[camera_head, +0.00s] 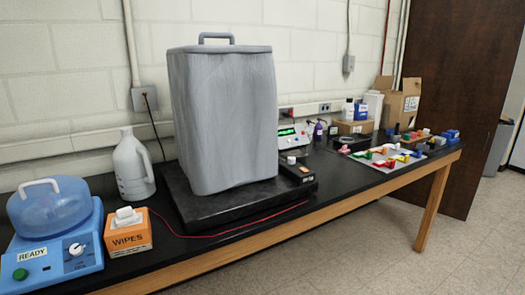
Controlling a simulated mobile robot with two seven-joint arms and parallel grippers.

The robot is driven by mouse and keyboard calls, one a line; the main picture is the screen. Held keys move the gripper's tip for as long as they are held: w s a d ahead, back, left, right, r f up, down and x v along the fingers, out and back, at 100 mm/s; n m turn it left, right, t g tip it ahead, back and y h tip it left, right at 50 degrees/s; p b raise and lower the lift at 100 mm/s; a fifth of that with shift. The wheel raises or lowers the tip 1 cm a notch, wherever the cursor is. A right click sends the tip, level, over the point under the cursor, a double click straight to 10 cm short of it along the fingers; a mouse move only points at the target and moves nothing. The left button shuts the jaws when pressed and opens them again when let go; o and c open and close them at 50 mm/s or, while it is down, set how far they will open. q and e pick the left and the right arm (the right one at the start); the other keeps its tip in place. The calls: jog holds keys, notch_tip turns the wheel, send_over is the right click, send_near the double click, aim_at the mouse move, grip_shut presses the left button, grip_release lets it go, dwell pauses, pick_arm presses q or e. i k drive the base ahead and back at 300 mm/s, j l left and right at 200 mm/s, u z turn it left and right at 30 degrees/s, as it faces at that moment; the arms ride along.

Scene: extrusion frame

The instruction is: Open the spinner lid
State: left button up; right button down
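A blue machine (76,257) stands at the bottom left on the black bench top, partly cut off by the picture's left edge. It has a green button, a white dial and a "READY" label. Its translucent blue domed lid (50,207) sits down on top, closed, with a white arched handle (40,185) on it. I take this machine to be the spinner. Neither of my grippers is in view.
An orange wipes box (128,238) stands just right of the machine, a white jug (132,168) behind it. A large grey lidded bin (222,120) stands on a black base (190,205). A red cable crosses the bench. Small coloured items and boxes lie farther right.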

aim_at(30, 196)
jog(key=u, duration=1.4)
